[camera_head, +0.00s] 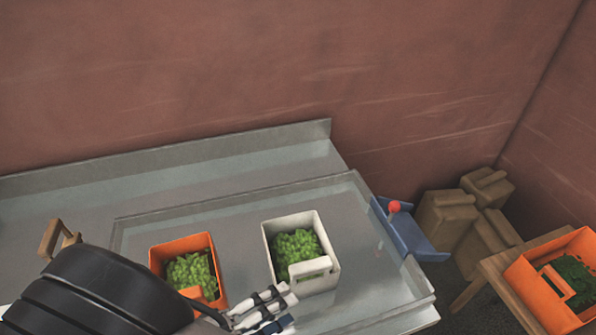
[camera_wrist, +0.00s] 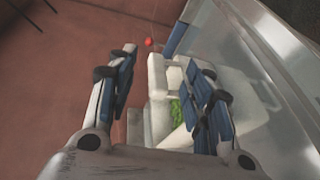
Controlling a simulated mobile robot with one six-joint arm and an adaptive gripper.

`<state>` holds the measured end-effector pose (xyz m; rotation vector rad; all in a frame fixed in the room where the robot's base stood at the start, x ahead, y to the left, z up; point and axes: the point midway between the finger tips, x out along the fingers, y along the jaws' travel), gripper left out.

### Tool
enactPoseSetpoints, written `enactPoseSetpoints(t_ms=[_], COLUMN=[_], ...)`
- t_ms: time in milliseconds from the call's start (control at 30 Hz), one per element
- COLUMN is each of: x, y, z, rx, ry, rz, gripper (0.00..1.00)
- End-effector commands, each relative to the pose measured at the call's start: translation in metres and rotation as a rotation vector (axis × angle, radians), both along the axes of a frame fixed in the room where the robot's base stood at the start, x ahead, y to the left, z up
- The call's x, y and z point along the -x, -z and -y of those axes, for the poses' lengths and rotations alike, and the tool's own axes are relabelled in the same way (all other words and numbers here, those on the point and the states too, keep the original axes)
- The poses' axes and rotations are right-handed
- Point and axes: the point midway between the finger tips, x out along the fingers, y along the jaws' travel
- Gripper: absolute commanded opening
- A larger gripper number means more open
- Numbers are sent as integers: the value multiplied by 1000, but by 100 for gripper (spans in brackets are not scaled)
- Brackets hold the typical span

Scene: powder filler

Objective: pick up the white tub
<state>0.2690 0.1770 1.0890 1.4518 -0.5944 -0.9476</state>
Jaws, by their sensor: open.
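The white tub (camera_head: 318,284) stands upright on the clear-topped steel counter and holds green leafy bits. A raised grip is on its near wall. My gripper (camera_head: 284,307) is open, just in front of the tub's near side, low in the head view. In the wrist view, the tub (camera_wrist: 159,75) shows beyond and between the two spread fingers (camera_wrist: 160,60). The right finger hides part of the tub and its green contents. I cannot tell whether a finger touches the tub.
An orange tub (camera_head: 156,259) with green bits stands left of the white one, close to my arm. A blue chute with a red ball (camera_head: 394,206) is at the counter's right end. Another orange tub (camera_head: 523,284) sits on a wooden stand at right. Brown sacks (camera_head: 447,217) are behind.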

Motion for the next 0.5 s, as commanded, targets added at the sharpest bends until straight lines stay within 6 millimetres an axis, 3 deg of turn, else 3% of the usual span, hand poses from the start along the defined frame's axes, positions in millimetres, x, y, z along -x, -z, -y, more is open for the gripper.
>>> enactPoseSetpoints(t_ms=[100,233,367,500], x=[10,17,11,-9], y=[17,27,30,30], z=[-28,-44,-42,-24], rx=[73,99,105,106], ry=[-155,-247,-274,-271], rz=[105,173,196,195], gripper=[47,47,47,47])
